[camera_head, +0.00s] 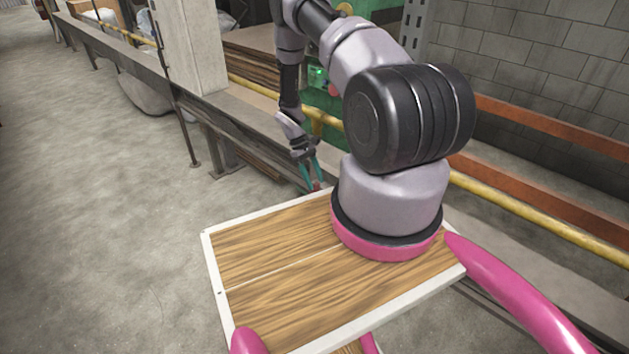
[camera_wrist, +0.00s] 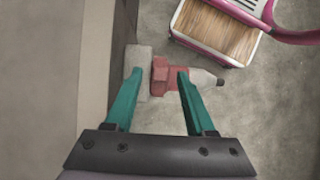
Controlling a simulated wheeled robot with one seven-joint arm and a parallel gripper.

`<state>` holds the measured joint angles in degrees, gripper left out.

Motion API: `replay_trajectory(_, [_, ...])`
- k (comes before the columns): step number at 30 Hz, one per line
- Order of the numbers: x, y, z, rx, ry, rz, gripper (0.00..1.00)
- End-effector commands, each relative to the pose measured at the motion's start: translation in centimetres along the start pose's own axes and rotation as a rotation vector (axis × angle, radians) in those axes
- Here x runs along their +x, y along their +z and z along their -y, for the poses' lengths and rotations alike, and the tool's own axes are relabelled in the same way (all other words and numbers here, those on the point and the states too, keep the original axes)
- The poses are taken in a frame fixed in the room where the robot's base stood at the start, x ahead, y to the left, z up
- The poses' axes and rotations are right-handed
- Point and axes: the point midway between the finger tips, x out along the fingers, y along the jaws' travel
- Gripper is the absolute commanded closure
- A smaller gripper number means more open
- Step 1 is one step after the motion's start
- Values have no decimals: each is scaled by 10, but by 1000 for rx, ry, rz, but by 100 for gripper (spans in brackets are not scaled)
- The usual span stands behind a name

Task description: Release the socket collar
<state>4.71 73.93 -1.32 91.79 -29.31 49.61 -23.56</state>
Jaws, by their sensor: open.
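A red stepped part (camera_wrist: 161,76), which looks like the socket collar, shows in the wrist view between my fingers. A pale grey block (camera_wrist: 140,58) adjoins its left side, and a light grey tapered piece with a dark tip (camera_wrist: 204,78) extends to its right. My gripper (camera_wrist: 159,74) is open, its teal fingers on either side of the red part. The right finger covers part of the red part's right end; I cannot tell whether either finger touches. In the head view my gripper (camera_head: 312,172) points down beside the rail, with a small red bit (camera_head: 316,186) at its tips.
A long grey rail or bench edge (camera_head: 240,135) and a yellow pipe (camera_head: 530,219) run along the wall side. A pale post (camera_head: 190,45) stands at the back left. The concrete floor (camera_head: 100,200) on the left is clear.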

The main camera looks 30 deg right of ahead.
Motion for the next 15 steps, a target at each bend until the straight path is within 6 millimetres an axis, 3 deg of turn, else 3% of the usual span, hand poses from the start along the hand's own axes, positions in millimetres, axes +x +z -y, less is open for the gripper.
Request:
replay_trajectory(9, [-62, -1, -1, 1, 2, -5, 45])
replay_trajectory(15, [-92, -1, 0, 1, 2, -3, 45])
